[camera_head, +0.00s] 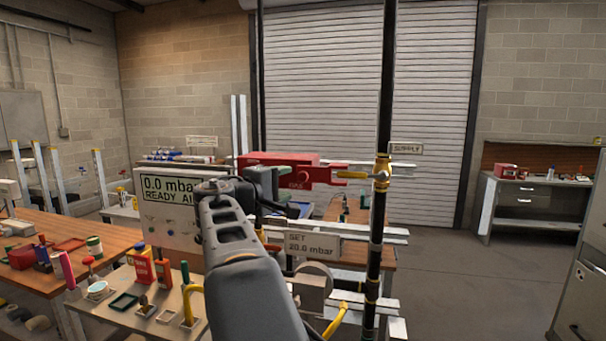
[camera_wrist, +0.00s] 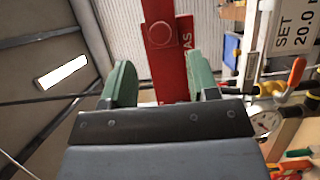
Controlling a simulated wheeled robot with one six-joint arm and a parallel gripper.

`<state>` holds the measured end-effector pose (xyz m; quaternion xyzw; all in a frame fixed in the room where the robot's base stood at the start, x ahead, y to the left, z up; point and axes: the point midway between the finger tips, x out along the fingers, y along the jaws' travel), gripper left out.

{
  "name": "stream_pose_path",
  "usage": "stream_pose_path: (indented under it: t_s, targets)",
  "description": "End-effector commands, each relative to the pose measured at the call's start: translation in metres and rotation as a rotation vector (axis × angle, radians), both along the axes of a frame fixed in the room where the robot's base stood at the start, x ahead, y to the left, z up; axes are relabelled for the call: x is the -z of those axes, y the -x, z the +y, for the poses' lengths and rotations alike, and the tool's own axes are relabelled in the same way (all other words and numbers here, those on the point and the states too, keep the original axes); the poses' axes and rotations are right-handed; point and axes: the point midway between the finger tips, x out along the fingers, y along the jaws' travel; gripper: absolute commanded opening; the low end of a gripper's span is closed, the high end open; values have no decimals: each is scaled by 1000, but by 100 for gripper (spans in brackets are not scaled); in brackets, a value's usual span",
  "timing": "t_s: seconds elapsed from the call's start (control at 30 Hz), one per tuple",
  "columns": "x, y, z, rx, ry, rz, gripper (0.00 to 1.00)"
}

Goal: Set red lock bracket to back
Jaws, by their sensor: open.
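The red lock bracket (camera_head: 322,174) is a long red piece marked GAS with a round boss, beside the dark vertical pipe in the head view. A yellow handle (camera_head: 352,175) shows at its right end. In the wrist view the red bracket (camera_wrist: 163,40) runs down between the two green fingers. My gripper (camera_head: 265,182) is open at the bracket's left part; its fingertips also show in the wrist view (camera_wrist: 160,75). The fingers stand apart on either side of the bracket, with no clear contact. My arm hides part of the area below.
A pressure display (camera_head: 168,195) stands left of my arm. A sign reading SET 20.0 mbar (camera_head: 312,246) hangs below the bracket. The black pipe (camera_head: 378,235) stands close on the right. A gauge (camera_wrist: 265,123) shows in the wrist view. Open floor (camera_head: 455,285) lies to the right.

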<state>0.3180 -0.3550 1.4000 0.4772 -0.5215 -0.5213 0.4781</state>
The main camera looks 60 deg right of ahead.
Motion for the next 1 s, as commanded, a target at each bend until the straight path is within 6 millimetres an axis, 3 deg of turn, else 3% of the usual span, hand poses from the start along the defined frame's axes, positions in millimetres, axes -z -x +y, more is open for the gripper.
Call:
stream_pose_path:
  t_s: [0.2,0.4,0.6,0.93,1.0]
  targets:
    - [-2,4,-41,4,-1,3,54]
    - [-1,6,-66,2,-2,1,54]
    - [0,7,-77,0,-1,-1,54]
    - [0,6,-79,-2,-1,-1,54]
    - [0,6,-79,-2,-1,-1,48]
